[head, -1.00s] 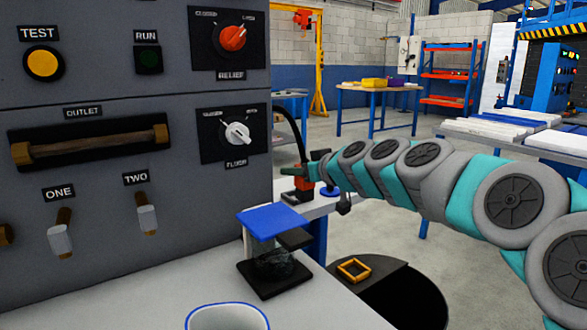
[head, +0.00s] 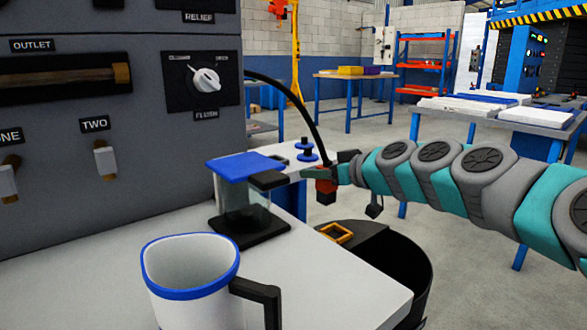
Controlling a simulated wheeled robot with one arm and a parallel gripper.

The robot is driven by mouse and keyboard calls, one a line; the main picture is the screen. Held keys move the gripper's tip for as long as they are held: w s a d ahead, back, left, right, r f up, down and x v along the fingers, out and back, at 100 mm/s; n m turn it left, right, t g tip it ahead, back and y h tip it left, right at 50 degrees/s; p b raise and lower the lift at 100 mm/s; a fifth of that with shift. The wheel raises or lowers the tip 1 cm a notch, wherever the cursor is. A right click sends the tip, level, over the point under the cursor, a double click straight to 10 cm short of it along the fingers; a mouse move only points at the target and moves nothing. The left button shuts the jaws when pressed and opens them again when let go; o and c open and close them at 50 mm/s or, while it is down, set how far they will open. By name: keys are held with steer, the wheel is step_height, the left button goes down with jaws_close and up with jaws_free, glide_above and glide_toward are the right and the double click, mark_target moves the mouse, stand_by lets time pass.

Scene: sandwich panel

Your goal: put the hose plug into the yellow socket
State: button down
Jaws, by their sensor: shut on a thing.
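My gripper (head: 334,172) is shut on the red hose plug (head: 326,186), at the end of the black hose (head: 298,94) that arches from behind the panel. The plug hangs in the air, above and slightly left of the yellow socket (head: 337,233), as seen in the head view. The socket is a square yellow frame on the dark top beside the white bench. The plug is clearly apart from it. The plug's lower end is dark and small, and the fingers are partly hidden by the plug.
A blue-topped glass stand (head: 243,167) stands on the white bench (head: 310,290), left of the socket. A white mug (head: 190,280) with a blue rim is in front. Blue round pieces (head: 305,152) stand behind the plug. The grey panel (head: 120,150) fills the left.

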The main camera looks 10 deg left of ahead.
mark_target(327, 205)
steer(key=shift+w+d+f+b, duration=0.2)
steer(key=shift+d+f+b, duration=0.2)
steer(key=shift+f, duration=0.7)
steer(key=shift+w+d+f+b, duration=0.15)
steer(key=shift+d+f+b, duration=0.2)
steer(key=shift+f, duration=0.8)
steer(key=shift+w+d+f+b, duration=0.25)
steer(key=shift+d+f, duration=0.2)
steer(key=shift+f, duration=0.65)
steer(key=shift+f+b, duration=1.05)
steer(key=shift+f+b, duration=0.4)
steer(key=shift+b, duration=0.3)
steer(key=shift+c, duration=1.4)
jaws_free()
